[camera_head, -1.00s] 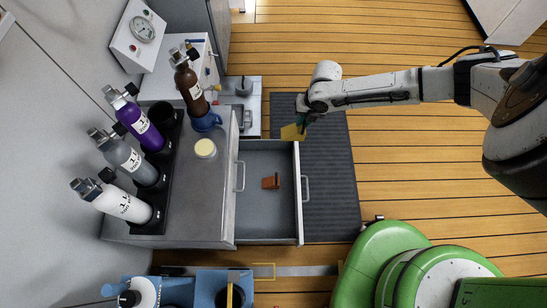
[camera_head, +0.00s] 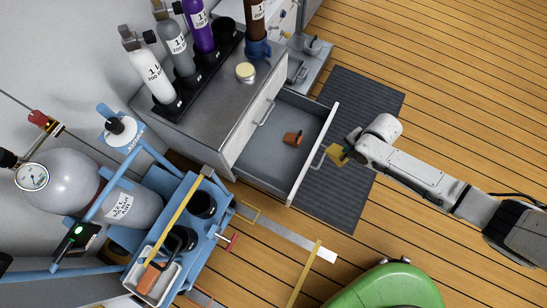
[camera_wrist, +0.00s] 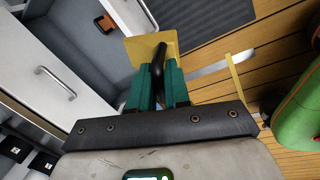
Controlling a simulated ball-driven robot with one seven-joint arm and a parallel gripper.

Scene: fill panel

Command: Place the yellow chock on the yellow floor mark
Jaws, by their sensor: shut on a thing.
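The yellow chock (camera_head: 338,155) is in my gripper (camera_head: 347,148), held in the air just outside the open drawer's front. In the wrist view the chock (camera_wrist: 142,48) shows as a flat yellow piece with a black handle, and the green fingers of my gripper (camera_wrist: 158,84) are shut on that handle. The yellow floor mark (camera_head: 248,212) is a small yellow outline on the wooden floor, at the end of a grey strip between the drawer cabinet and the blue cart. It lies to the left of and below my gripper in the head view.
The open drawer (camera_head: 318,152) holds an orange chock (camera_head: 292,139). A blue cart (camera_head: 218,222) with a red-handled valve stands left of the mark; its white tray holds another orange piece (camera_head: 149,278). A dark mat (camera_head: 340,195) lies beside the drawer. A green rounded body is at the bottom.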

